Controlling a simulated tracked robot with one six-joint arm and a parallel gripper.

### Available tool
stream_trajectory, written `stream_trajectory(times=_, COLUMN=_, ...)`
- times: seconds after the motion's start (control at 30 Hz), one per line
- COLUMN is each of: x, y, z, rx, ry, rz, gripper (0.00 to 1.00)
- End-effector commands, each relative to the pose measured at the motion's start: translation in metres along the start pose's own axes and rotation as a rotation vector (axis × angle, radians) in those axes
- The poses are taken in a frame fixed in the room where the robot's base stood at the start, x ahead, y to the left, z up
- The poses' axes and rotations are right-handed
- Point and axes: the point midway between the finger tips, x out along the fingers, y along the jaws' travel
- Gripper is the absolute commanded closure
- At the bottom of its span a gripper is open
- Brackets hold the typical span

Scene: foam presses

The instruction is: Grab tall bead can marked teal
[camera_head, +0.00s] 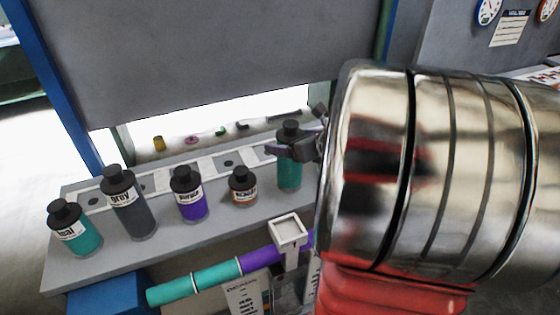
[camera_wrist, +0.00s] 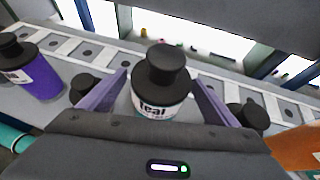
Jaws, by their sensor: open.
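A tall teal can (camera_head: 289,170) with a black cap stands upright at the right end of the row in the head view. In the wrist view a can labelled "Teal" (camera_wrist: 158,104) stands between the two fingers of my gripper (camera_wrist: 160,79). The fingers are open, one on each side of it; I cannot tell whether either touches it. In the head view my gripper (camera_head: 297,140) is at this can's upper part, and my wrist hides what lies to the right. A shorter teal can (camera_head: 76,233) leans in the picture at the far left of the shelf.
A gray can (camera_head: 132,212), a purple can (camera_head: 190,203) and an orange-brown can (camera_head: 243,192) stand on the grey shelf (camera_head: 170,235). In the wrist view, black caps (camera_wrist: 84,88) flank the fingers closely, and an orange can (camera_wrist: 298,146) is at the right edge.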

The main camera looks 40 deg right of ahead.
Motion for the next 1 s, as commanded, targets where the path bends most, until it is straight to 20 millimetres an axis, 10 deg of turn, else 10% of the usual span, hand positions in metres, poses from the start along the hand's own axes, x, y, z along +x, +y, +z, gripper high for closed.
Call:
stream_trajectory(times=0.37, x=-0.0004, y=-0.0001, z=0.0, rx=0.0, ry=0.0, rz=0.0, gripper=0.17)
stream_trajectory(times=1.0, x=-0.0003, y=0.0001, z=0.0001, rx=-0.001, ry=0.0, rz=0.0, gripper=0.62)
